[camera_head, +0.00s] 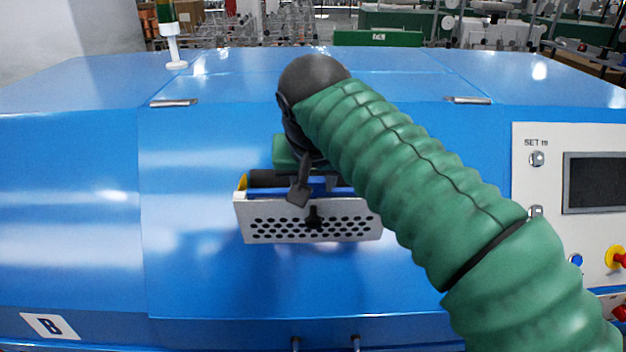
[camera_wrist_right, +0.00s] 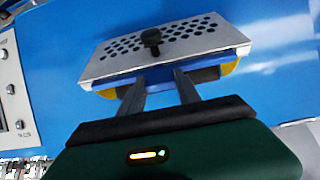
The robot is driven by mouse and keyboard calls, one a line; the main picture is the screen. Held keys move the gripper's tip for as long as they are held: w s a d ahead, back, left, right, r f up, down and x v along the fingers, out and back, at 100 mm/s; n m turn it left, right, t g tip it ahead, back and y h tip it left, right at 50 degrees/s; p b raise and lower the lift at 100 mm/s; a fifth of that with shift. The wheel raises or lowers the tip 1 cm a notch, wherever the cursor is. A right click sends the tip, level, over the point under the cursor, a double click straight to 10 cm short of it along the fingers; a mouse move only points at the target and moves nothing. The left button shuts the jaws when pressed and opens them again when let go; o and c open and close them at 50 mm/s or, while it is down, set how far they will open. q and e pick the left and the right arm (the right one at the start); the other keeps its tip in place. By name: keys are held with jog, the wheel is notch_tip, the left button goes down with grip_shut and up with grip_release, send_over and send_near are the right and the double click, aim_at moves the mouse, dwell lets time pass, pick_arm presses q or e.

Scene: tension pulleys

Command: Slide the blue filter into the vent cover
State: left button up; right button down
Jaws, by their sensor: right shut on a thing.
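The vent cover (camera_head: 262,227) is a white perforated plate with a black knob, on the front of the blue machine. It also shows in the right wrist view (camera_wrist_right: 185,45). The blue filter (camera_head: 262,193) sits at the cover's top edge, mostly behind the plate, with yellow ends and a dark strip; its upper edge shows in the right wrist view (camera_wrist_right: 155,76). My right gripper (camera_head: 308,190) is over the top of the cover, shut on the blue filter, its fingers (camera_wrist_right: 158,84) at the filter's edge. How deep the filter sits is hidden. My left gripper is not in view.
The blue machine (camera_head: 80,190) fills most of the view. A control panel with a screen (camera_head: 595,183) and red and yellow knobs is on the right. Latches (camera_head: 174,103) lie on the machine's top edge. The machine front left of the cover is clear.

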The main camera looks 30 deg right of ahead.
jog(key=shift+f, duration=0.15)
jog(key=c, duration=0.8)
grip_release()
jog(key=shift+o, duration=0.2)
jog(key=p+v, duration=0.2)
jog(key=v, duration=1.4)
jog(key=shift+s+a+r, duration=0.15)
jog(key=shift+a+r, duration=0.05)
jog(key=shift+r, duration=0.1)
jog(key=shift+d+f, duration=0.1)
